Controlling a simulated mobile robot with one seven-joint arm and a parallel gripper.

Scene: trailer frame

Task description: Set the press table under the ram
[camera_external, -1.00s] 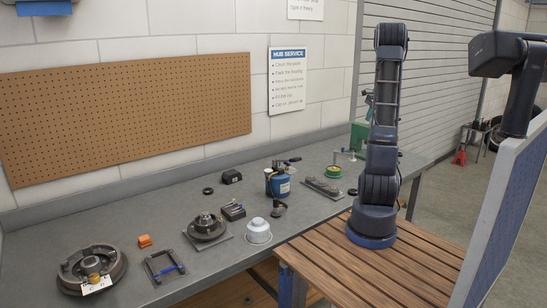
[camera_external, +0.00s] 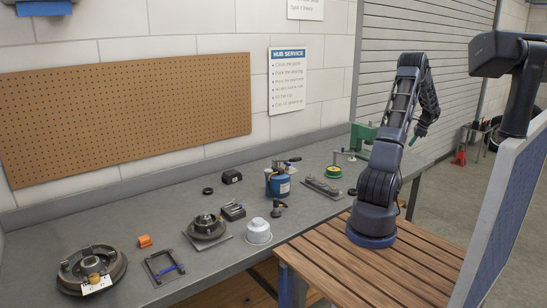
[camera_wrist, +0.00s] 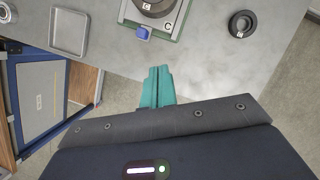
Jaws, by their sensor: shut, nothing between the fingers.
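The green press (camera_external: 363,136) stands at the far right end of the bench, partly behind my arm in the external view. In the wrist view a green-edged press part (camera_wrist: 183,24) shows at the top with a dark round piece (camera_wrist: 156,6) marked C on it. A small blue tab (camera_wrist: 143,33) sticks out from its near side. The ram cannot be made out. My gripper (camera_wrist: 157,72) is shut and empty, its teal fingers pointing toward the blue tab with a gap between. In the external view my gripper (camera_external: 421,131) hangs right of the press.
A grey tray (camera_wrist: 68,32) lies left of the press part and a black ring (camera_wrist: 242,23) lies right of it, near the bench edge. Several hub parts and a blue canister (camera_external: 278,183) stand along the bench (camera_external: 120,220). Floor shows beyond the edge.

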